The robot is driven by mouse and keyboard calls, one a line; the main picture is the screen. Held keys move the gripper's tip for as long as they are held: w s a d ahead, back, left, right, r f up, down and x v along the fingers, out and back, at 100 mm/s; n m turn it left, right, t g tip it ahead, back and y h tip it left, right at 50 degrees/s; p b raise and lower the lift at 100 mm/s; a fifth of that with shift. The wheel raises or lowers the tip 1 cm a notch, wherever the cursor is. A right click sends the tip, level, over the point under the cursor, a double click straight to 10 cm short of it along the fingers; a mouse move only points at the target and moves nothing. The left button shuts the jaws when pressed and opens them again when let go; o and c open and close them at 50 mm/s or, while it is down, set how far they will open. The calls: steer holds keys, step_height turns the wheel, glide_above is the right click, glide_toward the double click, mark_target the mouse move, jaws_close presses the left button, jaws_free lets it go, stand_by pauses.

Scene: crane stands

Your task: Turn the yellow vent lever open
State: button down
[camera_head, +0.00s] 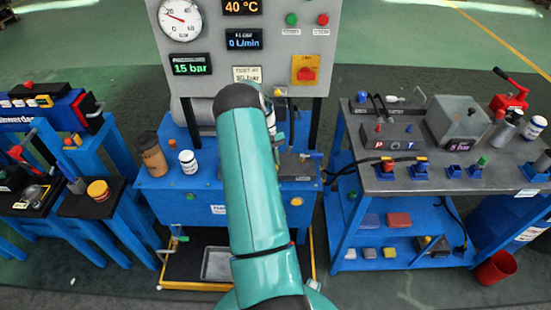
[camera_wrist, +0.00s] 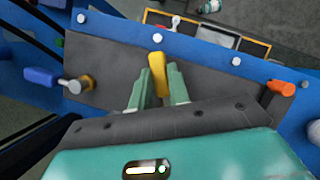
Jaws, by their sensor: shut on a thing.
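The yellow vent lever (camera_wrist: 157,68) stands out from a dark grey plate (camera_wrist: 110,60) in the wrist view. My gripper (camera_wrist: 158,82) has its two teal fingers on either side of the lever and is shut on it. The lever's lower end is hidden between the fingers. In the head view my teal arm covers the gripper and the yellow lever.
A blue-handled lever (camera_wrist: 42,76) is to the left of my gripper and an orange lever (camera_wrist: 282,88) to the right. A gauge panel (camera_head: 275,50) stands behind the blue stand. A cluttered bench (camera_head: 440,182) is at the right.

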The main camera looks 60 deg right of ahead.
steer(key=m, duration=0.1)
steer(key=w+a+m+t, duration=0.1)
steer(key=m, duration=0.1)
steer(key=m+y, duration=0.1)
steer(key=m, duration=0.1)
steer(key=shift+w+a+t, duration=0.25)
steer(key=shift+w+t, duration=0.15)
steer(key=shift+m, duration=0.3)
steer(key=c, duration=1.3)
jaws_free()
steer(key=shift+w, duration=0.1)
